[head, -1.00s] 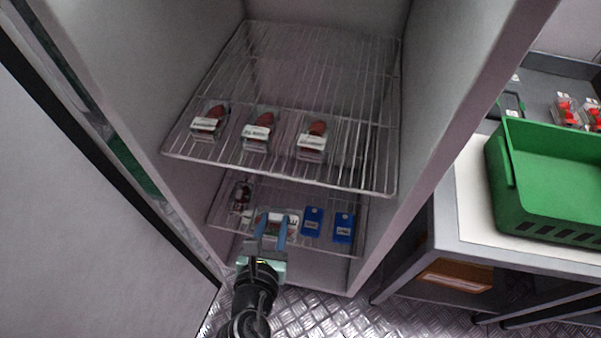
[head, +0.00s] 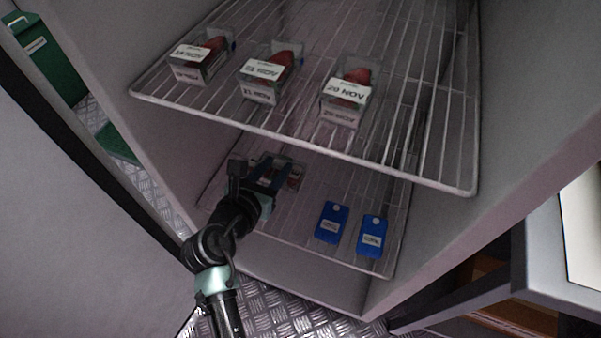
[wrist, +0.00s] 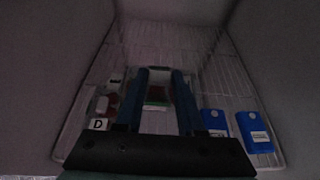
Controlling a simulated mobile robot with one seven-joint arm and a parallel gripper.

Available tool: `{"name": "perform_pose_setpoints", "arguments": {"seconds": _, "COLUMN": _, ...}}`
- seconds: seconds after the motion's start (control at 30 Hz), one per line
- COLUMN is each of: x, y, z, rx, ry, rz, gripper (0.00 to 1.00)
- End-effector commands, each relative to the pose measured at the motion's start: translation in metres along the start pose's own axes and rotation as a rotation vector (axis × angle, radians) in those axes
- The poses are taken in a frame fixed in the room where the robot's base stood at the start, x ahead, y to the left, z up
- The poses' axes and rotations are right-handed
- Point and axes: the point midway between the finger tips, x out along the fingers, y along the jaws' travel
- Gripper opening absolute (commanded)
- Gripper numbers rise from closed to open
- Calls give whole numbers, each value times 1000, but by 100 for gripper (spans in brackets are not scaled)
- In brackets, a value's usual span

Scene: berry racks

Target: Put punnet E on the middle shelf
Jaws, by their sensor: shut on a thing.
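My gripper (head: 272,172) reaches in over the left part of the lower wire shelf (head: 305,195). In the wrist view its two blue fingers (wrist: 159,78) are shut on a clear punnet with red and green in it (wrist: 155,96). The held punnet's letter cannot be read, so I cannot confirm it is punnet E. In the head view the held punnet (head: 294,177) is partly hidden by the fingers. I cannot tell whether it touches the shelf. Another punnet marked D (wrist: 99,124) is just left of the fingers in the wrist view.
Two blue packs (head: 331,222) (head: 372,236) lie at the right of the lower shelf. The upper wire shelf (head: 420,165), above my gripper, holds three labelled berry punnets (head: 203,57) (head: 268,75) (head: 347,92). The cabinet walls close in both sides.

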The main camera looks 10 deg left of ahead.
Motion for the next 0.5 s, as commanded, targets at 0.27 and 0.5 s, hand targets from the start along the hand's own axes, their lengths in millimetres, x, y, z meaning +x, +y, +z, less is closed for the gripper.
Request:
{"name": "perform_pose_setpoints", "arguments": {"seconds": 0.27, "x": 20, "y": 0, "z": -48, "rx": -1, "ry": 0, "rz": 0, "gripper": 0}}
{"name": "perform_pose_setpoints", "arguments": {"seconds": 0.5, "x": 31, "y": 0, "z": -75, "rx": -1, "ry": 1, "rz": 1, "gripper": 0}}
